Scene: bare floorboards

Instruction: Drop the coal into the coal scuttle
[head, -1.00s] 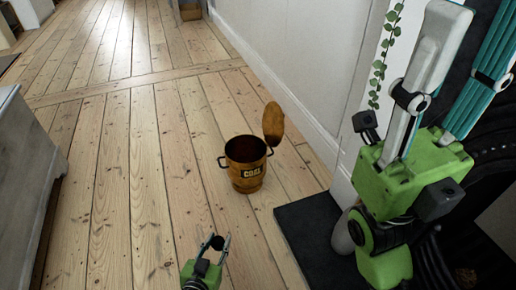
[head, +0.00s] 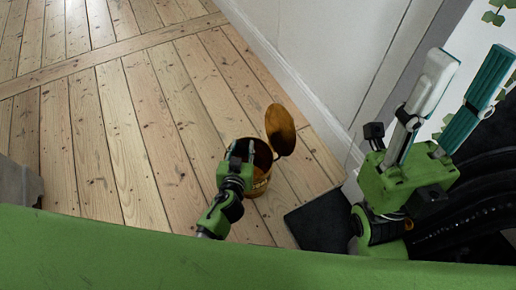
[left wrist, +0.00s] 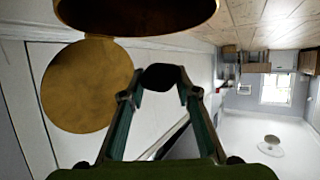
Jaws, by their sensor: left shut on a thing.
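The coal scuttle (head: 262,185) is a round copper-coloured bucket standing upright on the floorboards, its lid (head: 281,130) raised at the right. My left gripper (head: 242,150) is at the scuttle's mouth, overlapping its left side in the head view. In the left wrist view it is shut on a dark lump of coal (left wrist: 163,77). That view is upside down, with the scuttle (left wrist: 135,18) at the top and its round lid (left wrist: 87,85) at left. The coal is hard to make out in the head view. My right gripper (head: 472,58) is empty, its fingers apart, far right of the scuttle.
A dark slab (head: 318,222) lies on the floor right of the scuttle. A white wall with a skirting board (head: 300,100) runs behind it. The floorboards (head: 110,140) to the left are clear. A grey furniture edge (head: 18,184) shows at far left.

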